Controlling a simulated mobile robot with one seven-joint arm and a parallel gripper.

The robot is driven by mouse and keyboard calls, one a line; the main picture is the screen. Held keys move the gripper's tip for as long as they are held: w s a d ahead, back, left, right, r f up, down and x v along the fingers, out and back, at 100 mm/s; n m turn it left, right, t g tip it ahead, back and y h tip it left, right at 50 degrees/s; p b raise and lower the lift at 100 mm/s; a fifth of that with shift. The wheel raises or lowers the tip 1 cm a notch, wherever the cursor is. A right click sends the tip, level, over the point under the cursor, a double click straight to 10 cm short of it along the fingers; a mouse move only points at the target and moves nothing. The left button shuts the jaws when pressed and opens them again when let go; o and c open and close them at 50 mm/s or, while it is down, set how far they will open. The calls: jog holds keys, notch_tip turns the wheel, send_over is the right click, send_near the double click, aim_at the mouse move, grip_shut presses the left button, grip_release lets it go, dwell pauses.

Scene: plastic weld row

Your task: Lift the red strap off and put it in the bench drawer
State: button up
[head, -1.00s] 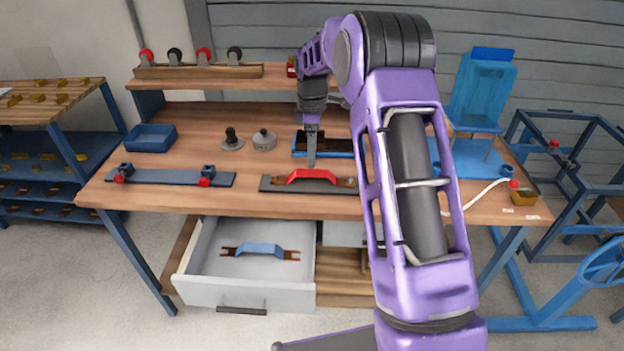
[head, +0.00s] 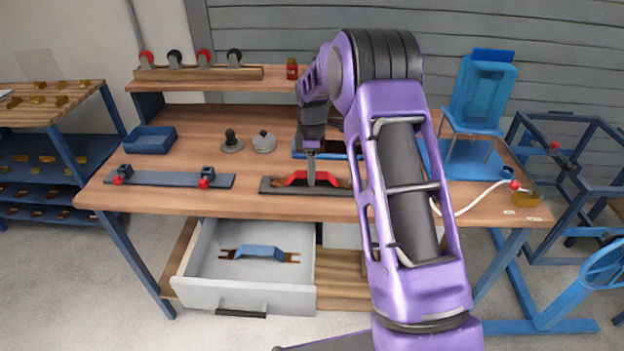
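The red strap (head: 292,178) is a raised red handle-like piece with brown ends, on a dark plate (head: 268,189) at the bench's front edge. My gripper (head: 311,183) points straight down at the strap's middle and overlaps it in the picture. The fingers are too small to tell whether they are open or shut on it. The bench drawer (head: 230,294) is pulled open below and to the left. A blue strap (head: 258,252) with brown ends lies inside it.
A second dark plate (head: 150,178) with red-knobbed clamps lies on the bench's left. A blue bin (head: 150,139), two grey knobbed pieces, a blue stand (head: 480,95) and a white cable (head: 470,208) are also on the bench. The drawer has free room around the blue strap.

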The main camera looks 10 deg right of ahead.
grip_shut()
jog(key=shift+r, duration=0.15)
notch_tip(320, 180, up, 10)
jog(key=p, duration=0.1)
dwell(0.3)
